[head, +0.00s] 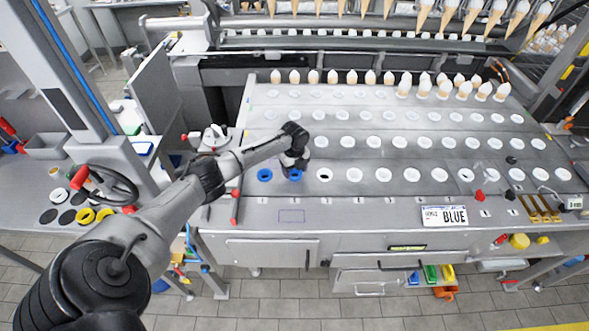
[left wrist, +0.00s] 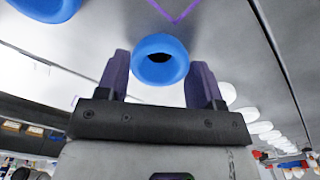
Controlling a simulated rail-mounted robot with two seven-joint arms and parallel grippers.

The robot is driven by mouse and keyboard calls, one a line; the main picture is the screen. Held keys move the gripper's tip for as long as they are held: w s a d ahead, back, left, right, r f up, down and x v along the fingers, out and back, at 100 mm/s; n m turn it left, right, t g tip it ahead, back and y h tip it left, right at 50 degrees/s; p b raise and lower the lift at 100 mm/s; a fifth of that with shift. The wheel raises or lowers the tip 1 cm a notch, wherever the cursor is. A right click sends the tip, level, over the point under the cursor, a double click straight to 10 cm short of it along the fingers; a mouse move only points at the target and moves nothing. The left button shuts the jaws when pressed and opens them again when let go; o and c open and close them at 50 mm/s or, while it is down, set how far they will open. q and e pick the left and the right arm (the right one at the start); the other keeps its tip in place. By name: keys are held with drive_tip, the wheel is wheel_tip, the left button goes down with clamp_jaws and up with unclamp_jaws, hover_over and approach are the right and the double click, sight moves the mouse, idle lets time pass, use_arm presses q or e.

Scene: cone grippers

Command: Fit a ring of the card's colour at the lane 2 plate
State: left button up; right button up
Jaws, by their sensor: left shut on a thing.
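My left gripper (head: 294,166) is shut on a blue ring (head: 296,175), over the second place from the left in the front row of the sloping deck. In the left wrist view the blue ring (left wrist: 160,62) sits between the two dark fingers, its hole facing the camera. I cannot tell whether it touches the deck. Another blue ring (head: 264,175) lies at the leftmost front place; it also shows in the left wrist view (left wrist: 47,7). A card (head: 444,216) reading BLUE lies on the front ledge at the right. My right gripper is not in view.
White rings (head: 383,174) fill the rows on the deck (head: 350,193). One front place (head: 325,175) has a dark centre. Cones stand along the back. Black, yellow (head: 85,215), red and white rings lie on the left bench. A purple outline (head: 292,216) marks the ledge.

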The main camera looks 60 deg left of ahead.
use_arm(q)
drive_tip(key=shift+f, duration=0.45)
drive_tip(key=o, duration=0.8)
drive_tip(key=shift+r, duration=0.1)
wheel_tip(320, 180, up, 14)
drive_tip(key=shift+f, duration=0.15)
idle(0.4)
